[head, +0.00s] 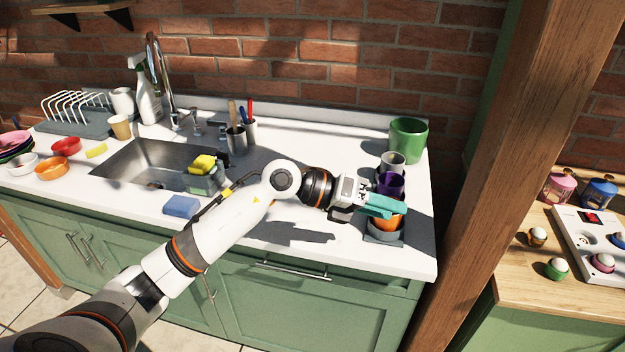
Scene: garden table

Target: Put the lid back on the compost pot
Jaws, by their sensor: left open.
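A green pot (408,142) stands at the back right corner of the white counter. It is the likeliest compost pot, and its top looks open. I cannot make out a lid for certain. My left gripper (386,207) is near the counter's right end, in front of the green pot and apart from it. Its teal fingers are over an orange cup (389,222) and partly hide it; I see nothing clearly held. The orange cup sits in or above a grey container (385,236). My right gripper is out of view.
A purple cup (391,182) and a grey cup (392,160) stand between my gripper and the green pot. A utensil holder (237,140), a sink (150,165) and a blue sponge (181,206) lie left. A wooden post (530,130) rises right of the counter.

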